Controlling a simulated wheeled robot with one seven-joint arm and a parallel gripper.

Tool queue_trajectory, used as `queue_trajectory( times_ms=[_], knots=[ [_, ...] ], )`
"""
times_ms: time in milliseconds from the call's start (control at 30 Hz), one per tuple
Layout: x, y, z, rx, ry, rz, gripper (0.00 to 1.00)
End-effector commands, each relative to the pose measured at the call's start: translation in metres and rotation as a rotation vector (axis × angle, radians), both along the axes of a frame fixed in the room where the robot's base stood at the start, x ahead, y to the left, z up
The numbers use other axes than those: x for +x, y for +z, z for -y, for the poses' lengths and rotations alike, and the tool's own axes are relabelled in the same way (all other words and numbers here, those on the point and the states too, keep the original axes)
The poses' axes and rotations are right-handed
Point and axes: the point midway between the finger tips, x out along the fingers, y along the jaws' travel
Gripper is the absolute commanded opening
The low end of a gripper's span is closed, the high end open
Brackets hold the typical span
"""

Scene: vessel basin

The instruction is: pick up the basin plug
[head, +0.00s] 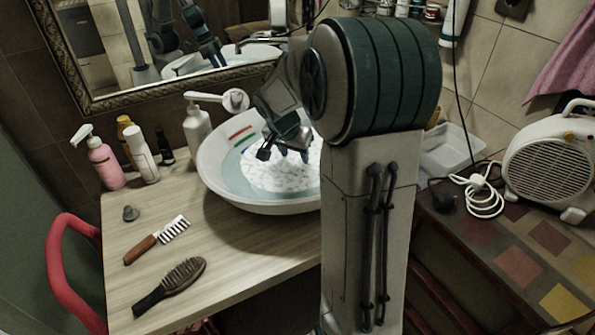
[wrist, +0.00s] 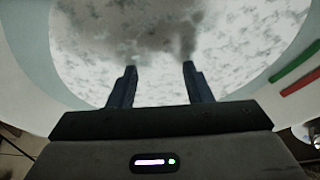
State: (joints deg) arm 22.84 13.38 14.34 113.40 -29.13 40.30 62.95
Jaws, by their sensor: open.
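The plug does not show in the wrist view.
A wooden-handled comb (head: 158,240) and a brown hairbrush (head: 170,284) lie on the counter (head: 240,247). A pink pump bottle (head: 104,162) and other bottles stand at the back left. A mirror (head: 110,85) hangs behind. A white heater (head: 552,165) is at the right.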

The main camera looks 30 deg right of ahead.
Motion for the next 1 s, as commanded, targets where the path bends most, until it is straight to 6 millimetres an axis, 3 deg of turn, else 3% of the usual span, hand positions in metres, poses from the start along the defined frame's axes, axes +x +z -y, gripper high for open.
queue_trajectory(
  times_ms=[267, 533, 867, 1000],
  knots=[
    [0.004, -0.020, 0.005, 0.002, -0.001, -0.002, 0.45],
    [0.013, -0.053, 0.013, 0.002, 0.001, -0.002, 0.45],
    [0.015, -0.060, 0.015, 0.001, 0.001, 0.000, 0.45],
    [0.015, -0.059, 0.015, 0.001, 0.000, 0.000, 0.09]
  ],
)
